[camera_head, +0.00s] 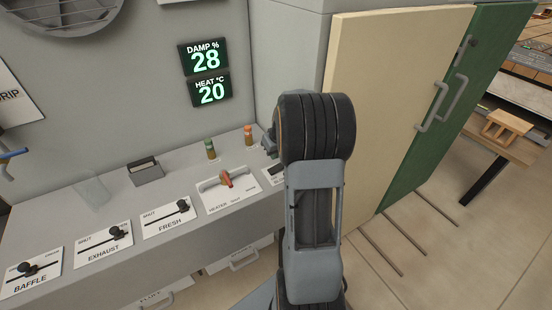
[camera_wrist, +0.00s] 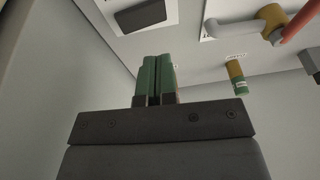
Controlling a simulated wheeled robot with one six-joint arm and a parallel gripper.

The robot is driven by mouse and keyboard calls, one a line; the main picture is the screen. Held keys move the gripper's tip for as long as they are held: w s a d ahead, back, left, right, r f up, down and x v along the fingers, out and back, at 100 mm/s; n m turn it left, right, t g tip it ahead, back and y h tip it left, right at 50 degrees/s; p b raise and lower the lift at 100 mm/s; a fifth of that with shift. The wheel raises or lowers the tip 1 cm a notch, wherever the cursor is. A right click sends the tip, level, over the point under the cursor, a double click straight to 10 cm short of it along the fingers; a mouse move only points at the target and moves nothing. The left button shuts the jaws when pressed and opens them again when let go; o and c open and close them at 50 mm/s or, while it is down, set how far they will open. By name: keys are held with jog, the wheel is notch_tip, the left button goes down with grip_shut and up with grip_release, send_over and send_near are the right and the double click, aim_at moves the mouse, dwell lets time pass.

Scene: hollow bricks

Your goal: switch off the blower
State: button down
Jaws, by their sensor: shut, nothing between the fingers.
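A white plate with a dark rocker switch (camera_wrist: 142,15) shows at the top of the wrist view. Its label is not readable, so I cannot confirm it is the blower's. In the head view, a white plate with a dark part (camera_head: 273,171) sits right of the red lever, partly hidden by my arm. My gripper (camera_wrist: 153,58) has green fingers, shut together and empty. In the wrist picture they lie below the rocker, apart from it in the picture; I cannot tell the distance.
A red lever (camera_head: 226,179) and the BAFFLE (camera_head: 30,275), EXHAUST (camera_head: 104,246) and FRESH (camera_head: 168,218) sliders are on the grey counter. Displays read DAMP 28 and HEAT 20. A cream door (camera_head: 385,100) stands right.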

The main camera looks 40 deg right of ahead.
notch_tip(320, 180, up, 7)
jog(key=s+a, duration=0.2)
jog(key=shift+a+b, duration=0.15)
jog(key=shift+b, duration=0.2)
jog(key=shift+w+f, duration=0.1)
jog(key=shift+f, duration=0.05)
jog(key=s+a+r, duration=0.1)
jog(key=s+a, duration=0.6)
jog(key=a, duration=0.3)
jog(key=s+a+r+n, duration=0.1)
jog(key=s+a, duration=0.6)
jog(key=a, duration=0.3)
jog(key=shift+s+a+r+t, duration=0.3)
jog(key=shift+s+a+t, duration=0.05)
jog(key=shift+a+t, duration=0.05)
